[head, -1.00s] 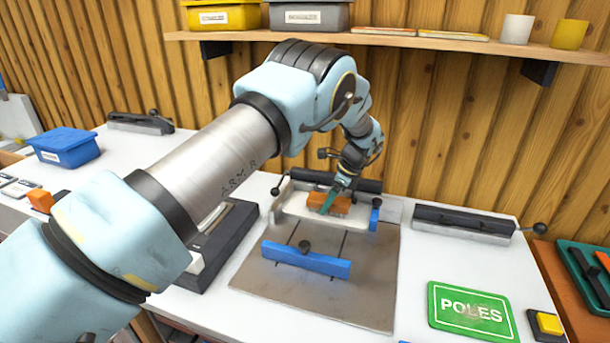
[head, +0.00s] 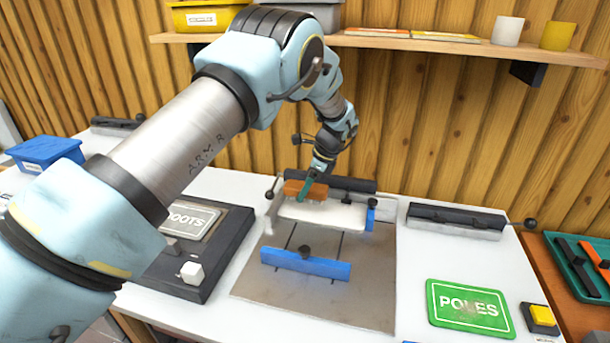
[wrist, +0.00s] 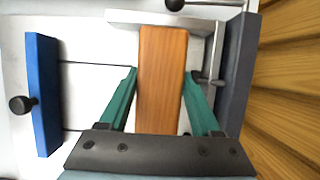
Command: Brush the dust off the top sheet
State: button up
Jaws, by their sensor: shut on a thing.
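A brush with an orange-brown wooden body (head: 293,188) and pale bristles is at the left part of the white top sheet (head: 345,215). The sheet lies at the back of the grey-brown board, in front of a dark clamp bar (head: 352,185). My gripper (head: 308,190) is shut on the brush, its green fingers on either side of the wood. In the wrist view the wooden body (wrist: 162,85) lies between the fingers. The bristles seem to meet the sheet, but exact contact is unclear. I cannot make out dust on the sheet.
A blue bar (head: 305,264) with a black knob crosses the board (head: 330,298). A small blue block (head: 370,215) stands at the sheet's right. A shelf (head: 400,43) hangs above.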

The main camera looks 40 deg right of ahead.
jog(key=shift+r+p, duration=0.95)
jog(key=shift+r, duration=0.95)
jog(key=shift+s, duration=0.15)
